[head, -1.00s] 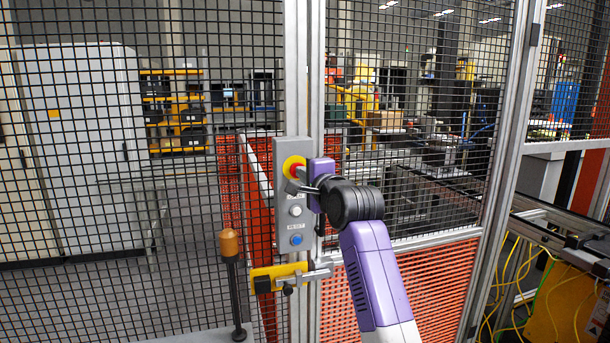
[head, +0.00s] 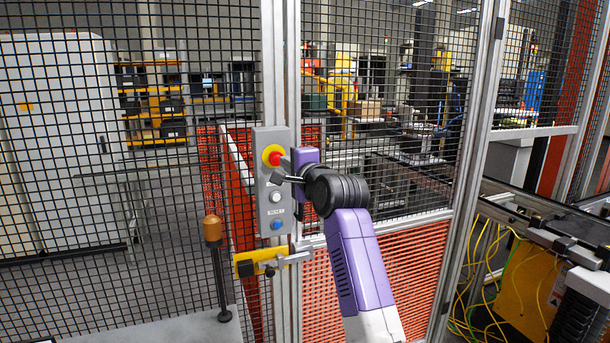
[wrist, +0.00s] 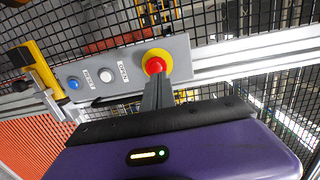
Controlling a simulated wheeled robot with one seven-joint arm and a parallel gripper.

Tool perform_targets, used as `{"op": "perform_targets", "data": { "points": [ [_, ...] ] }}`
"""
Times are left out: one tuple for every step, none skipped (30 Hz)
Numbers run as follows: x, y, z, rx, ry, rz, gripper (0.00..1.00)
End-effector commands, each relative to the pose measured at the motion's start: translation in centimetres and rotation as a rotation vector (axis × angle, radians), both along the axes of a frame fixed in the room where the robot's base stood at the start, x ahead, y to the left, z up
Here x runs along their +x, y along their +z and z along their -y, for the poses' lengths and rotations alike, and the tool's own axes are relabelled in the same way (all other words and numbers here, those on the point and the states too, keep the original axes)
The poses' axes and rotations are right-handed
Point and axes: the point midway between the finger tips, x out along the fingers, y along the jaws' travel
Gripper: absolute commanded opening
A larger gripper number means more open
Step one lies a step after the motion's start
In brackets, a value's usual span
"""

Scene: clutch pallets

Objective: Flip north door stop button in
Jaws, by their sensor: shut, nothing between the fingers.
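The red stop button (head: 274,158) sits on a yellow round collar at the top of a grey control box (head: 263,200) on the fence post. It also shows in the wrist view (wrist: 155,66). My gripper (head: 279,177) is shut and empty. In the wrist view its fingertips (wrist: 157,80) lie right at the lower edge of the red button; whether they touch it, I cannot tell. Below the red button are a white button (head: 275,197) and a blue button (head: 277,225), each with a label.
A yellow door latch (head: 270,262) with a handle is mounted below the box. A post with an orange-brown knob (head: 212,230) stands at the left. Black mesh fence (head: 80,200) surrounds the box. A conveyor with yellow cables (head: 500,240) is at the right.

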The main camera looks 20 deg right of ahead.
Motion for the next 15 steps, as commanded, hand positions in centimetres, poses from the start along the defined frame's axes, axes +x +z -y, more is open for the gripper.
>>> {"op": "perform_targets", "data": {
  "points": [
    [-0.5, -0.1, 0.0, 0.000, 0.000, 0.003, 0.00],
    [-0.8, -0.1, 0.0, 0.000, 0.000, 0.003, 0.00],
    [-1.1, -0.1, 0.1, 0.000, 0.000, 0.003, 0.00],
    [-1.4, -0.2, 0.1, 0.000, -0.001, 0.002, 0.00],
    [-1.7, -0.2, 0.1, 0.000, -0.001, 0.002, 0.00],
    [-2.1, -0.2, 0.2, 0.000, -0.001, 0.002, 0.00],
    [-2.5, -0.1, 0.2, 0.000, -0.001, 0.003, 0.00],
    [-2.8, -0.1, 0.2, 0.000, 0.000, 0.002, 0.00],
    [-3.3, -0.1, 0.2, 0.000, 0.000, 0.003, 0.00],
    [-3.8, -0.1, 0.2, -0.001, 0.000, 0.003, 0.00],
    [-4.2, -0.2, 0.3, -0.001, 0.000, 0.002, 0.00],
    [-4.8, -0.2, 0.3, -0.001, -0.001, 0.002, 0.00],
    [-5.3, -0.1, 0.4, -0.001, -0.001, 0.004, 0.00],
    [-5.8, -0.1, 0.4, 0.000, -0.001, 0.003, 0.00],
    [-6.5, -0.1, 0.5, 0.000, -0.001, 0.003, 0.00]
  ]
}}
